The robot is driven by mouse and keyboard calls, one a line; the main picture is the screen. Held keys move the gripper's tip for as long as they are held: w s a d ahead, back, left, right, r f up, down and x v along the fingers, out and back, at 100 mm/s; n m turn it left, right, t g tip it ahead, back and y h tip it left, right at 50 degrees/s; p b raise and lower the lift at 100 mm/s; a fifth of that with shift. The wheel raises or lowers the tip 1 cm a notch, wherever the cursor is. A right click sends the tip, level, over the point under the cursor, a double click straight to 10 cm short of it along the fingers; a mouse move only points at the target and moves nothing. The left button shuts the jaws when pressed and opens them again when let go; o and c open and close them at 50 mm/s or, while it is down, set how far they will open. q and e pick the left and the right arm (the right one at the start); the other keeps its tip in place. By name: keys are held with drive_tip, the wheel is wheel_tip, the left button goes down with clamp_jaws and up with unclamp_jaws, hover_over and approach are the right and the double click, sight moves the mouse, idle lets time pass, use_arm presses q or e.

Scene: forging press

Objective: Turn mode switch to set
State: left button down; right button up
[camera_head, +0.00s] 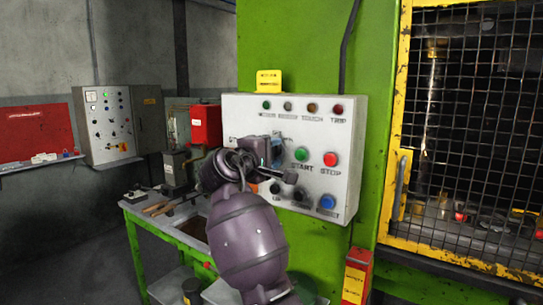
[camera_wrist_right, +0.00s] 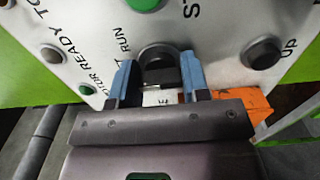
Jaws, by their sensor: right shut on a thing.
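The mode switch is a black round knob (camera_wrist_right: 158,62) on the light grey control panel (camera_head: 345,130). In the right wrist view the word RUN shows just beside it, and other lettering is partly covered by my gripper. My right gripper (camera_wrist_right: 157,80) has its two blue-tipped fingers on either side of the knob and is shut on it. In the head view my right gripper (camera_head: 276,152) is at the panel's left middle and hides the switch. Which position the knob points to cannot be told. My left gripper is not in view.
Near the switch are the green START button (camera_head: 300,154), the red STOP button (camera_head: 330,159), a blue button (camera_head: 327,202) and black buttons. Lamps line the panel's top. A green-framed workbench (camera_head: 150,240) stands at left, a yellow-framed mesh guard (camera_head: 398,130) at right.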

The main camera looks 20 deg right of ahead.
idle(0.4)
drive_tip(key=o, duration=0.9)
